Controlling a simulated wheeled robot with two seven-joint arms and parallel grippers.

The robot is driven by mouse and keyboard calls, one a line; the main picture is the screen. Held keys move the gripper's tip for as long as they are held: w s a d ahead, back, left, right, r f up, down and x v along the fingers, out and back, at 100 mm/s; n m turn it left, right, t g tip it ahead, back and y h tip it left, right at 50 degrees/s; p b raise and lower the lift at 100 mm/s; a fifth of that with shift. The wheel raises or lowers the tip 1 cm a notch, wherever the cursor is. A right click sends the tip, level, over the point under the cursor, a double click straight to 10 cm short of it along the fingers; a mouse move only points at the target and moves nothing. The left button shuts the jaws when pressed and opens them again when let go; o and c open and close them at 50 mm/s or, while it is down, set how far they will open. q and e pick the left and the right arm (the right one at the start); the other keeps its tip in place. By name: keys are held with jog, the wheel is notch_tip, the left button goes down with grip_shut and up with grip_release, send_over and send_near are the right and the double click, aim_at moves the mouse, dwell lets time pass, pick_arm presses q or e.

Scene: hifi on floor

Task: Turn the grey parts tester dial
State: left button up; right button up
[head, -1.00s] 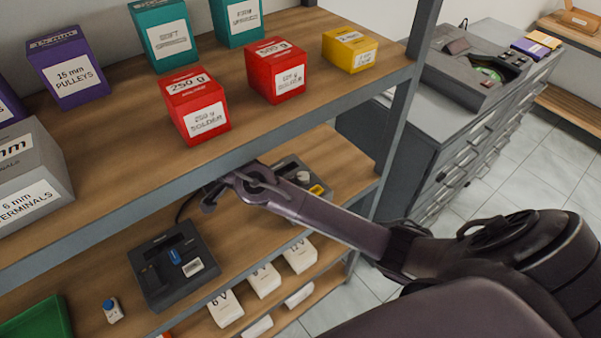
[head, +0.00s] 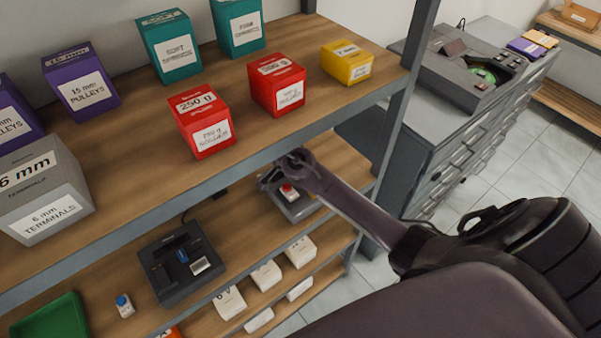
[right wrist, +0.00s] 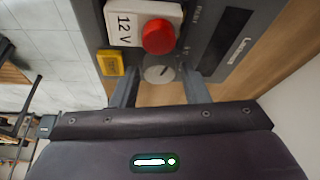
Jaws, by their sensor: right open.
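The parts tester (head: 296,212) is a dark grey box on the middle shelf, partly hidden behind my right arm in the head view. In the right wrist view, its dark body (right wrist: 222,42) carries a white 12 V block (right wrist: 122,22) with a red button (right wrist: 158,36). The light grey round dial (right wrist: 158,74) sits just below the button in that view. My right gripper (right wrist: 160,88) is open, with one finger on each side of the dial in the picture; I cannot tell whether they touch it. The right gripper also shows in the head view (head: 278,175). My left gripper is out of view.
The upper shelf (head: 250,141) with red boxes hangs close above the arm. A second dark device (head: 181,263) stands left on the same shelf.

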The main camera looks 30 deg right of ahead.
jog(key=shift+f, duration=0.1)
jog(key=c, duration=0.7)
jog(key=shift+m, duration=0.3)
jog(key=m+g, duration=0.1)
jog(key=m, duration=0.1)
jog(key=shift+w+m, duration=0.15)
jog(key=shift+m, duration=0.15)
jog(key=m+g, duration=0.2)
jog(key=m, duration=0.2)
jog(key=shift+w+m, duration=0.15)
jog(key=shift+m, duration=0.15)
jog(key=m+g+y, duration=0.1)
jog(key=m, duration=0.3)
jog(key=shift+w+m, duration=0.1)
jog(key=shift+m, duration=0.2)
jog(key=shift+d+m+g+y, duration=0.1)
jog(key=shift+m+g+y, duration=0.25)
jog(key=shift+m, duration=0.65)
jog(key=shift+d+m+g+y, duration=0.1)
jog(key=shift+m+g+y, duration=0.25)
jog(key=shift+m, duration=0.65)
